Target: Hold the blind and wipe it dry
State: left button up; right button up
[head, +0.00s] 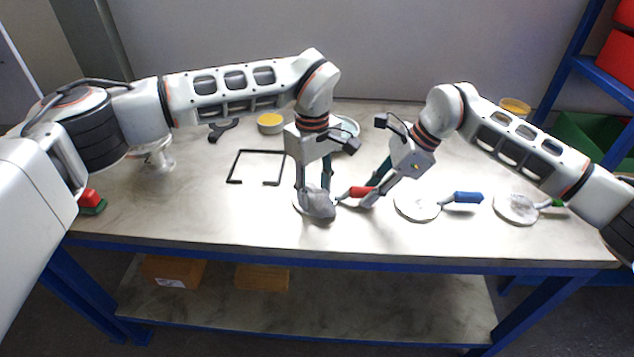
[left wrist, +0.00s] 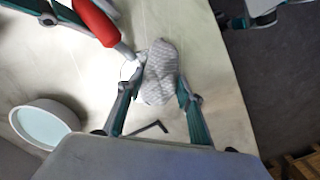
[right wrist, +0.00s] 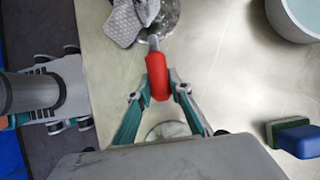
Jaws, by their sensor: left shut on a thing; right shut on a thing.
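The blind is a round metal disc (head: 301,203) with a red handle (head: 358,191), low over the table's front middle. My right gripper (head: 368,196) is shut on the red handle, which also shows in the right wrist view (right wrist: 158,76). My left gripper (head: 314,190) is shut on a grey cloth (head: 319,206). The cloth lies against the disc and covers part of its face; it also shows in the left wrist view (left wrist: 158,80). Whether the disc touches the table is hard to tell.
A disc with a blue handle (head: 417,206) and one with a green handle (head: 514,209) lie to the right. A black open frame (head: 237,165), a yellow-filled bowl (head: 270,123) and a pale bowl (head: 349,134) stand behind. A red-and-green block (head: 91,202) sits far left.

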pick_arm(q)
jog(key=shift+s, duration=0.25)
jog(key=shift+w+a, duration=0.25)
jog(key=shift+w, duration=1.15)
jog(key=shift+w+a, duration=0.2)
jog(key=shift+w, duration=1.15)
jog(key=shift+s+a, duration=0.2)
jog(key=shift+s, duration=1.2)
jog(key=shift+s+a, duration=0.2)
jog(key=shift+s, duration=1.2)
jog(key=shift+w+a, duration=0.2)
jog(key=shift+w, duration=1.15)
jog(key=shift+w+a, duration=0.15)
jog(key=shift+w, duration=1.2)
jog(key=shift+w+r, duration=0.15)
jog(key=shift+w, duration=0.1)
notch_tip(320, 180, up, 8)
jog(key=shift+s, duration=0.1)
pick_arm(e)
jog(key=o, duration=1)
jog(key=shift+o, duration=0.2)
